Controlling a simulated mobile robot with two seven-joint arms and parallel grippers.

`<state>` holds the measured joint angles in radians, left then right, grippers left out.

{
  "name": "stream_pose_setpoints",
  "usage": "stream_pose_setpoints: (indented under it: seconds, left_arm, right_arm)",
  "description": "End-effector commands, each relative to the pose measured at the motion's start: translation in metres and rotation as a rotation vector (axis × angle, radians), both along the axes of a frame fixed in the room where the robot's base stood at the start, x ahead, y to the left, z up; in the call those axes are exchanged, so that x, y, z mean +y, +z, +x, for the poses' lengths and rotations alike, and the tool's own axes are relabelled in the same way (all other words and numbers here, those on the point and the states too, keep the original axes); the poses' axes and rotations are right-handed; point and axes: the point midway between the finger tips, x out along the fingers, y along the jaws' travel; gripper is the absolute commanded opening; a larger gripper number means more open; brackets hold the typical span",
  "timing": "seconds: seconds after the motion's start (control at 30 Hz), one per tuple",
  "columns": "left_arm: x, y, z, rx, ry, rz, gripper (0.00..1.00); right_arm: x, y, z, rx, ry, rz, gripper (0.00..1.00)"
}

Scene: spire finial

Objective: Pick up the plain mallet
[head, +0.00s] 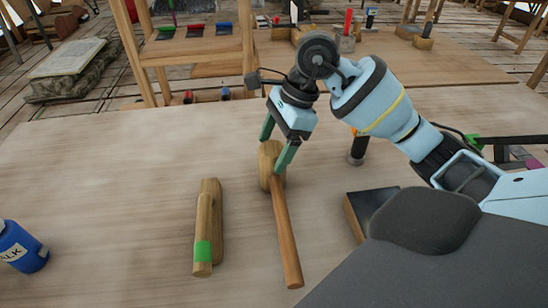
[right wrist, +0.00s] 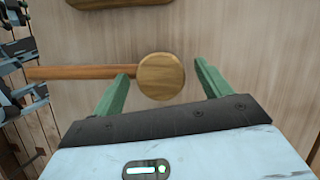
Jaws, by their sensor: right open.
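The plain mallet (head: 285,232) lies on the table, its round wooden head at the far end and its handle toward me. A second mallet (head: 207,225) with a green band lies to its left. My right gripper (head: 271,157) is open over the plain mallet's head, one finger at each side. In the right wrist view the open fingers (right wrist: 161,70) straddle the plain mallet's round head (right wrist: 160,77), its handle running left past one fingertip. I cannot tell whether the fingers touch it. My left gripper is not in view.
A blue chalk bottle (head: 18,248) stands at the left edge. A dark-topped block (head: 372,207) and a black-and-orange upright item (head: 357,147) are to the right of the plain mallet.

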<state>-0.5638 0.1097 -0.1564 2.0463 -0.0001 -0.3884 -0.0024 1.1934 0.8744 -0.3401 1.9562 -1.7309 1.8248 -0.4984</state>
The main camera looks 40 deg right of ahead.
Motion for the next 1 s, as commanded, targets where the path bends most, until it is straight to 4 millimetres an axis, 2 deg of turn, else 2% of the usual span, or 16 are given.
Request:
stream_pose_setpoints:
  seconds: [0.13, 0.4, 0.8, 1.0]
  left_arm:
    - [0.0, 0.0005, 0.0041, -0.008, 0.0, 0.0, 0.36]
    - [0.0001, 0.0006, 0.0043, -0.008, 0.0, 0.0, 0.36]
    - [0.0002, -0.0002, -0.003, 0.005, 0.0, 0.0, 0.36]
    - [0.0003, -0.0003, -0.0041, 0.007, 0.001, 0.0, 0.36]
  right_arm:
    - [0.0052, -0.0125, 0.002, -0.001, 0.001, 0.002, 0.77]
    - [0.0057, -0.0143, 0.0024, -0.002, 0.001, 0.0, 0.77]
    - [0.0056, -0.0142, 0.0024, -0.002, 0.001, 0.0, 0.25]
    - [0.0056, -0.013, 0.0027, -0.004, 0.0, 0.002, 0.24]
